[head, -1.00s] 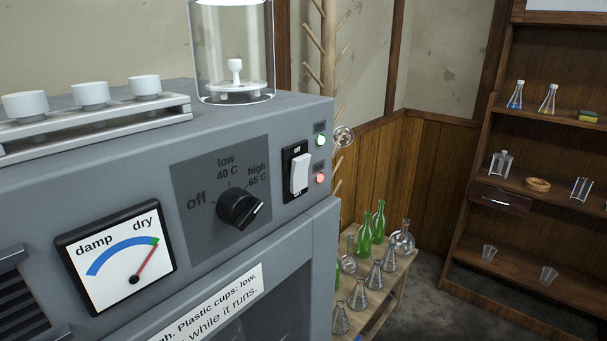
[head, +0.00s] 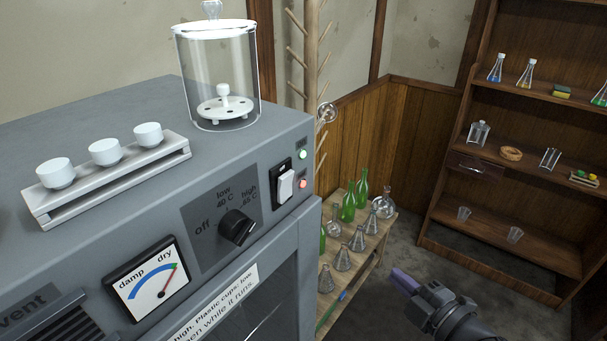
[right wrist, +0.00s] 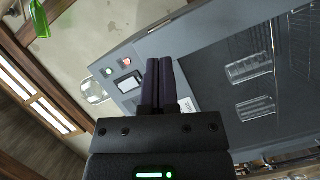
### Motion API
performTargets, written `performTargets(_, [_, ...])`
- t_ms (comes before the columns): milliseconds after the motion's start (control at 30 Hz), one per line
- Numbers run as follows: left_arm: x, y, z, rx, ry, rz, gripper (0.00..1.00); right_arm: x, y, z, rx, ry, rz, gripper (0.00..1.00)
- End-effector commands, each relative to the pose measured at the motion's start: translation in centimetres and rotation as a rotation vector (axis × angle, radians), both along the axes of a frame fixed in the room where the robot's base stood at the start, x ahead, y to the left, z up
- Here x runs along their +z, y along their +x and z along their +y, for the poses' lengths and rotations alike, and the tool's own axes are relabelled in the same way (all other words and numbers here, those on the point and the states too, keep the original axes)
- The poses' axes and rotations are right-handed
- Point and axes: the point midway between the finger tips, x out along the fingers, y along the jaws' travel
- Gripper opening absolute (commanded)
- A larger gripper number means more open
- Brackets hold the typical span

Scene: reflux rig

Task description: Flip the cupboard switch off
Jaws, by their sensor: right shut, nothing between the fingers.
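The cupboard switch (head: 285,185) is a white rocker in a black frame on the upper right of the grey cupboard's (head: 215,275) front. A green lamp (head: 303,155) and a pinkish-red lamp (head: 303,184) are beside it, and both look lit. My right gripper (head: 400,280) is shut and empty, low and to the right of the cupboard, apart from the switch. In the right wrist view, its dark fingers (right wrist: 160,62) are together, and the switch (right wrist: 128,84) shows just left of them. My left gripper is not in view.
A black dial (head: 237,228) and a damp/dry gauge (head: 152,279) are left of the switch. A rack of white cups (head: 120,172) and a glass jar (head: 215,75) stand on the cupboard. A low bench (head: 350,262) with flasks and green bottles stands close to its right.

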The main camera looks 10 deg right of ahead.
Motion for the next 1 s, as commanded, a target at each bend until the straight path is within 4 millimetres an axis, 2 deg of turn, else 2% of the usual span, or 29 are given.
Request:
performTargets(33, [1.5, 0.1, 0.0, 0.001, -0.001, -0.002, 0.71, 4.2, 0.0, 1.3, 0.074, -0.049, -0.078, 0.00])
performTargets(100, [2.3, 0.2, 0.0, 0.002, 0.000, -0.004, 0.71, 8.2, -0.3, 3.1, 0.168, -0.115, -0.176, 0.00])
performTargets(200, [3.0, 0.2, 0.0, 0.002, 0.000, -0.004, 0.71, 12.0, -1.1, 5.2, 0.270, -0.182, -0.276, 0.00])
performTargets(300, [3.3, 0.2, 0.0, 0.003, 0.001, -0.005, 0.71, 13.8, -1.7, 6.3, 0.324, -0.218, -0.328, 0.00])
performTargets(733, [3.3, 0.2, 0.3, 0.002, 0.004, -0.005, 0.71, 14.2, -1.5, 6.9, 0.337, -0.226, -0.345, 0.00])
performTargets(867, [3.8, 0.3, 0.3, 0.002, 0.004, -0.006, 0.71, 14.7, 0.1, 8.2, 0.339, -0.226, -0.348, 0.00])
performTargets(1000, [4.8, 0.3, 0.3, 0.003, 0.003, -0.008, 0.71, 15.2, 2.6, 10.1, 0.337, -0.226, -0.348, 0.00])
